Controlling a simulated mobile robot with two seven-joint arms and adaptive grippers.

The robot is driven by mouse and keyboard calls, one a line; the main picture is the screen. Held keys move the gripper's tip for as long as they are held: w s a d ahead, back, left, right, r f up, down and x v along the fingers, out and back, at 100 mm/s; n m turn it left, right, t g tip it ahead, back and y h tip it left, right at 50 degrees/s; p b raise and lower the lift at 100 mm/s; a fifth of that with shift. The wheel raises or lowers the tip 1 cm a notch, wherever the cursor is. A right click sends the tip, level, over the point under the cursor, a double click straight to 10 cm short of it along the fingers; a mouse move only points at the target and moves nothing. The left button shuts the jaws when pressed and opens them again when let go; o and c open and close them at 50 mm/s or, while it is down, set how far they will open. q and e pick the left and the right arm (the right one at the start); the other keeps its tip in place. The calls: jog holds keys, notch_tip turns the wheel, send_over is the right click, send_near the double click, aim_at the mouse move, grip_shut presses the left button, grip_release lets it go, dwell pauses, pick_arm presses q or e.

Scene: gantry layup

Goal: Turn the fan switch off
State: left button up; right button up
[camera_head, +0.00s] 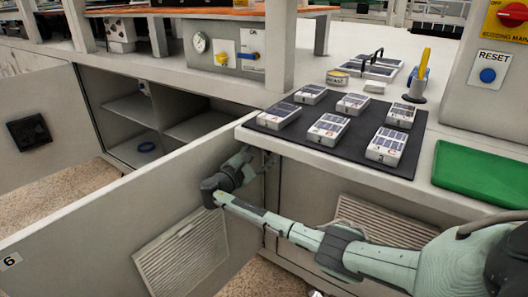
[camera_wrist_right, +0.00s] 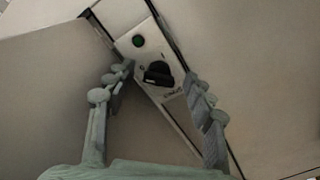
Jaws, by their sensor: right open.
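The fan switch (camera_wrist_right: 158,73) is a black rotary knob on a narrow pale plate (camera_wrist_right: 180,120) in the right wrist view. A round green lamp (camera_wrist_right: 138,41) sits above it on the same plate. My right gripper (camera_wrist_right: 157,80) is open, with one finger on each side of the knob. I cannot tell whether the fingers touch it. In the head view my right gripper (camera_head: 258,163) reaches in beside the open cabinet door, under the counter corner, and the switch is hidden there. My left gripper is not in view.
An open cabinet door (camera_head: 100,225) marked 6 stands left of my right arm. The counter (camera_head: 475,195) above holds a dark mat (camera_head: 340,165) with several white boxes and a green board (camera_head: 480,172). A red knob and a blue RESET button (camera_head: 488,75) are at the right.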

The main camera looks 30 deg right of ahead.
jog(key=v, duration=1.2)
dwell(0.3)
